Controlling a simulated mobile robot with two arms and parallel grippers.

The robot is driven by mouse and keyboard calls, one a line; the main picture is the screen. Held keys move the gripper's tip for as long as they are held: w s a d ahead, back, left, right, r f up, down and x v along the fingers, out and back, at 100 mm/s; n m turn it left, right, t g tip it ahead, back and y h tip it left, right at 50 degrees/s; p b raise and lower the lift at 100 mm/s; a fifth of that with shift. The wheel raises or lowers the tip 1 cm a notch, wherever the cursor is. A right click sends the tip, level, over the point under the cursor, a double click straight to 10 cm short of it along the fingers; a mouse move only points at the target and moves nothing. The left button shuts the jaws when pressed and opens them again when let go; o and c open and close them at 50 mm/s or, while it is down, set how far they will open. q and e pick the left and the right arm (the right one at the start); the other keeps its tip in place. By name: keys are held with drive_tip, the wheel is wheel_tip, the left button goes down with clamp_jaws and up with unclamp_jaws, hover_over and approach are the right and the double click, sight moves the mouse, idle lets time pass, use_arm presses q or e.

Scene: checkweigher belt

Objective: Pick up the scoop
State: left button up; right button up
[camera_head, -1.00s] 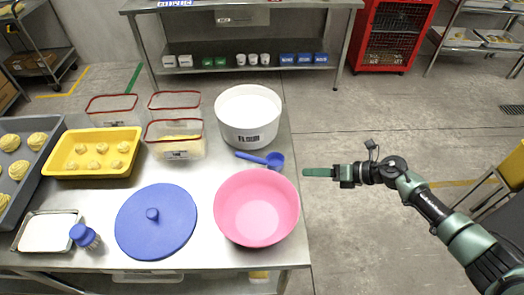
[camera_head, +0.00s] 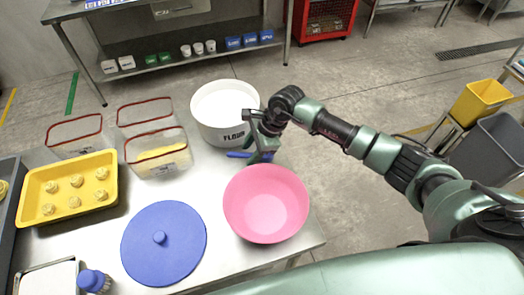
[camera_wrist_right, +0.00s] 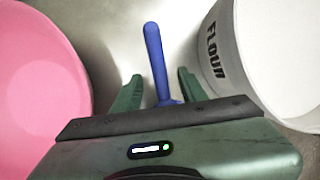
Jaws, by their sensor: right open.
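The blue scoop (camera_head: 238,154) lies on the steel table between the white flour tub (camera_head: 224,112) and the pink bowl (camera_head: 266,204). My right gripper (camera_head: 262,152) is over the scoop and hides most of it in the head view. In the right wrist view, the scoop's blue handle (camera_wrist_right: 155,58) points away between the two spread green fingers of the gripper (camera_wrist_right: 160,88), with a gap on each side. The scoop's bowl end is hidden behind the gripper body there. My left gripper is not in view.
The pink bowl and flour tub stand close on either side of the right gripper. A blue round lid (camera_head: 164,243), a yellow tray of dough pieces (camera_head: 66,190) and red-rimmed clear containers (camera_head: 158,153) fill the table's left. A blue-handled brush (camera_head: 93,281) is at the front.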

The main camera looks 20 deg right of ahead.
drive_tip(key=shift+x, duration=1.3)
clamp_jaws()
drive_tip(key=shift+r, duration=0.1)
drive_tip(key=shift+w+r, duration=0.1)
